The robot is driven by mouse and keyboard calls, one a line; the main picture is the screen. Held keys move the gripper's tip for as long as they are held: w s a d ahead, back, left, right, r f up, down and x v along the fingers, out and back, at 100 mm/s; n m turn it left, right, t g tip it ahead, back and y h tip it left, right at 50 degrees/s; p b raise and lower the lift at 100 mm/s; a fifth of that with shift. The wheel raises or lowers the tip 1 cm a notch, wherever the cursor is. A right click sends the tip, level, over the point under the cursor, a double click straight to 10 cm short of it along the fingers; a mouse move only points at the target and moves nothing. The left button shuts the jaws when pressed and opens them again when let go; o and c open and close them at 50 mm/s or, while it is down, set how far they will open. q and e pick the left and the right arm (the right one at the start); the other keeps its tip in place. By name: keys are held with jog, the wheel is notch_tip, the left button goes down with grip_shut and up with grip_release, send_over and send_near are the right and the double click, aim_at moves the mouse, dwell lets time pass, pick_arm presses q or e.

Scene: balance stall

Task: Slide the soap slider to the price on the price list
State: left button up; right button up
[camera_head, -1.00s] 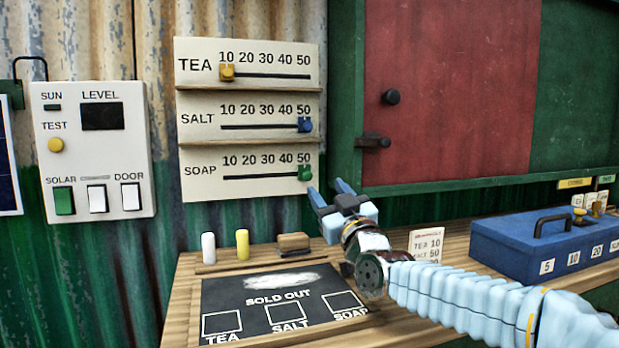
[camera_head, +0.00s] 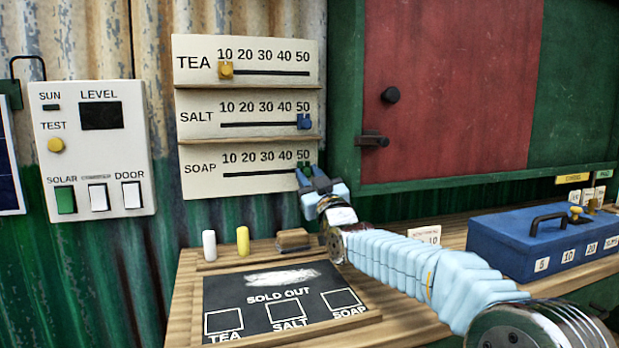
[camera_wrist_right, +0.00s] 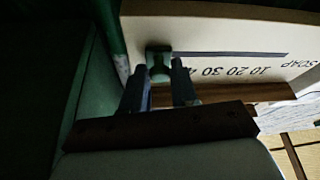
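The soap slider is a green knob (camera_head: 304,168) at the 50 end of the SOAP track (camera_head: 250,174), the lowest of three slider rows. My right gripper (camera_head: 309,172) is at this knob. In the right wrist view the two fingers of the gripper (camera_wrist_right: 160,75) stand on either side of the green knob (camera_wrist_right: 159,62); they look open, with narrow gaps beside it. The price list (camera_head: 426,234) is a small white card on the counter, mostly hidden behind my right arm; its soap line cannot be read. My left gripper is not in view.
The yellow TEA knob (camera_head: 226,70) is at 10 and the blue SALT knob (camera_head: 304,121) at 50. A ledge (camera_head: 250,141) runs above the SOAP row. A green shutter frame (camera_head: 345,150) stands close right. The counter holds a chalkboard (camera_head: 235,292) and blue cash box (camera_head: 520,250).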

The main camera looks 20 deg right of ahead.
grip_shut()
jog(key=a+b, duration=0.1)
jog(key=a, duration=0.3)
jog(key=shift+s+a+f+b, duration=0.15)
jog(key=shift+a+b, duration=0.1)
jog(key=shift+b, duration=0.15)
send_near(248, 169)
jog(key=p+x, duration=0.1)
jog(key=x, duration=0.4)
jog(key=shift+o, duration=2.4)
grip_release()
